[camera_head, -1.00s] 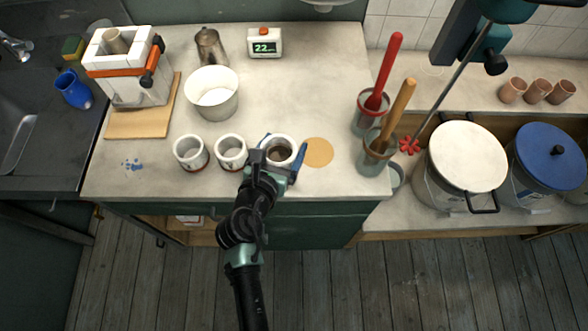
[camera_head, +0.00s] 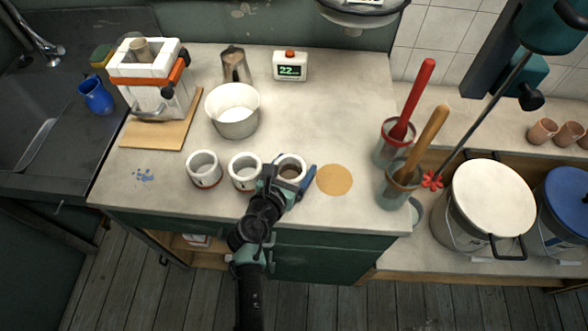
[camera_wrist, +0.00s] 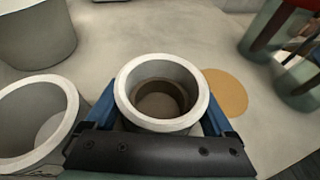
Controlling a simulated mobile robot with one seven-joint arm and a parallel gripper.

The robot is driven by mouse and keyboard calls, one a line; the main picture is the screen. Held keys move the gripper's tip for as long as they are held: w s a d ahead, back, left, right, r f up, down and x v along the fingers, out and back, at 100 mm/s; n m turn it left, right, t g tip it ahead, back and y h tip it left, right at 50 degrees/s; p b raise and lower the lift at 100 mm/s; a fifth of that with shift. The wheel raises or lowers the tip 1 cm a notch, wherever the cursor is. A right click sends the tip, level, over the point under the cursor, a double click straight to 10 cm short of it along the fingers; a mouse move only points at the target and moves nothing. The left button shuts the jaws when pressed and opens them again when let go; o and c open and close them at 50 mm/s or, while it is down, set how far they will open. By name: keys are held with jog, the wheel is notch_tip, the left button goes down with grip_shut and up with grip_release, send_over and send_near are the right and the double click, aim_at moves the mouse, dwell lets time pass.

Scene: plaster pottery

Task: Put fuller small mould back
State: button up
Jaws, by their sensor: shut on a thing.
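Three small white moulds stand in a row near the front of the counter. The right one (camera_head: 291,167) is between the blue fingers of my gripper (camera_head: 290,180), which is shut on it. In the wrist view this mould (camera_wrist: 160,68) is upright, with a dark brown layer and a brown hollow inside. The middle mould (camera_head: 245,171) and the left mould (camera_head: 204,169) stand to its left; the neighbour (camera_wrist: 38,118) looks pale inside in the wrist view. A tan round spot (camera_head: 334,180) lies just right of my gripper. I cannot tell whether the held mould touches the counter.
A large strapped mould (camera_head: 150,80) sits on a board at left. Pots with red (camera_head: 394,143) and wooden-handled tools (camera_head: 398,184) stand right.

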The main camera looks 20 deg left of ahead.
jog(key=shift+f, duration=0.2)
jog(key=o, duration=1.5)
jog(key=shift+f, duration=0.1)
jog(key=p+v, duration=0.1)
jog(key=v, duration=1.1)
